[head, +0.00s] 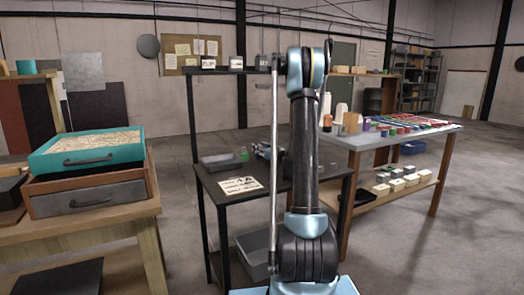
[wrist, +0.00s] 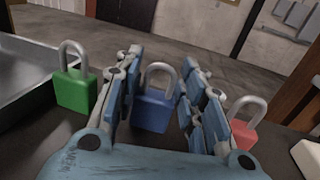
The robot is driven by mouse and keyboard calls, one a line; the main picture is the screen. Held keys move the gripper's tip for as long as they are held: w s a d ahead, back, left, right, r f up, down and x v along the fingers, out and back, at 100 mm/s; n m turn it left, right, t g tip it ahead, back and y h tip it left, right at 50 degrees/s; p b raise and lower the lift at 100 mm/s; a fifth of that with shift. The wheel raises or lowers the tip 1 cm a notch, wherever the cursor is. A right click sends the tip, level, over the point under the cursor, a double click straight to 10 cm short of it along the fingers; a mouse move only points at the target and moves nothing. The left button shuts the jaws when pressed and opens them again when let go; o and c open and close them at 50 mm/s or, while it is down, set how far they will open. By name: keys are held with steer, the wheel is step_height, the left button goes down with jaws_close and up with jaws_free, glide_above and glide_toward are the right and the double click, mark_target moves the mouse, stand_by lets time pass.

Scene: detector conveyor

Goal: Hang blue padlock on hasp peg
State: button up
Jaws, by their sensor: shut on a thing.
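The blue padlock (wrist: 153,112) stands upright on the dark table, its grey shackle up, between the two fingers of my gripper (wrist: 160,62). My gripper is shut on it, with a finger on each side of its body. In the head view my gripper (head: 264,150) is small and partly hidden behind my arm, so the blue padlock cannot be made out clearly there. I cannot make out a hasp peg in either view.
A green padlock (wrist: 76,92) stands left of my gripper and a red padlock (wrist: 243,136) close on its right. A grey tray (wrist: 22,82) lies at far left. In the head view, the dark table (head: 213,182) carries a paper sign (head: 240,185).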

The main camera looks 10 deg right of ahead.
steer(key=o, duration=1.1)
steer(key=shift+s, duration=0.1)
